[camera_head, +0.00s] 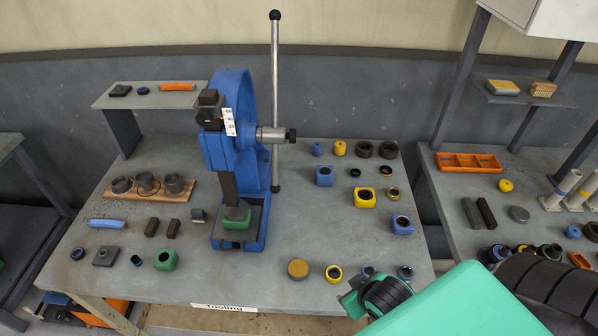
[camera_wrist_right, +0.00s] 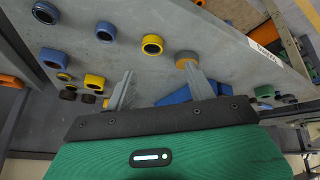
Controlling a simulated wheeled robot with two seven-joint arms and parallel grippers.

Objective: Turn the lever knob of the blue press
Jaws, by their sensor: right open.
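The blue press (camera_head: 233,150) stands upright on the grey table. Its lever is a silver rod (camera_head: 275,75), close to vertical, passing through a hub at the press's right side. A black ball knob (camera_head: 275,15) tops the lever, and a smaller dark end (camera_head: 276,188) is at the bottom. My right gripper (camera_wrist_right: 158,82) is open, with nothing between its fingers, in the right wrist view. In the head view my right arm is at the lower right, well below and apart from the knob. A blue shape (camera_wrist_right: 180,96), partly hidden by a finger, may be the press. My left gripper is not in view.
The table (camera_head: 330,225) carries several blue, yellow and dark rings and blocks right of the press. A wooden board (camera_head: 150,196) with dark cups is to the left. A small shelf (camera_head: 180,98) stands behind left. Space around the upper lever looks clear.

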